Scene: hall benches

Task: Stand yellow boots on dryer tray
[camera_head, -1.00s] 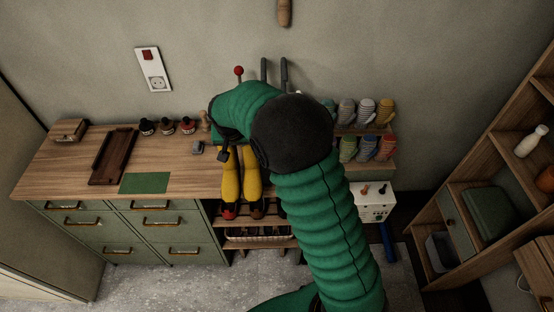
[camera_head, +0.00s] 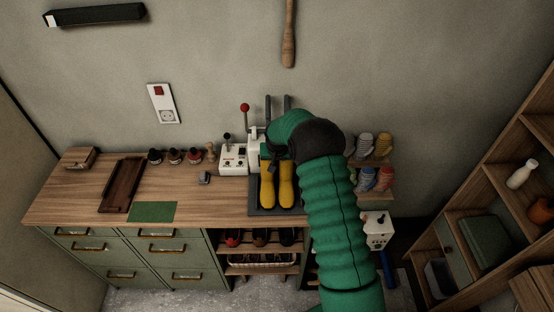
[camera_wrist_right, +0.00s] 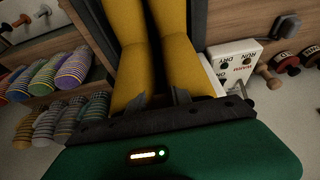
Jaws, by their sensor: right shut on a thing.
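The pair of yellow boots (camera_head: 267,190) is upright, side by side, over the dark dryer tray (camera_head: 253,203) on the bench, toes toward the front edge. I cannot tell whether the soles touch the tray. My right gripper (camera_head: 275,154) is shut on the boots at their tops. In the right wrist view the gripper (camera_wrist_right: 158,98) lies against the yellow boots (camera_wrist_right: 178,60), whose shafts run up the picture. The right forearm hides the bench to the right of the boots. My left gripper is not in view.
A white control box (camera_head: 233,158) with a red-knobbed lever stands left of the boots. A wooden tray (camera_head: 122,184) and green mat (camera_head: 153,212) lie further left. Shoes (camera_head: 261,237) sit on a rack below the bench front.

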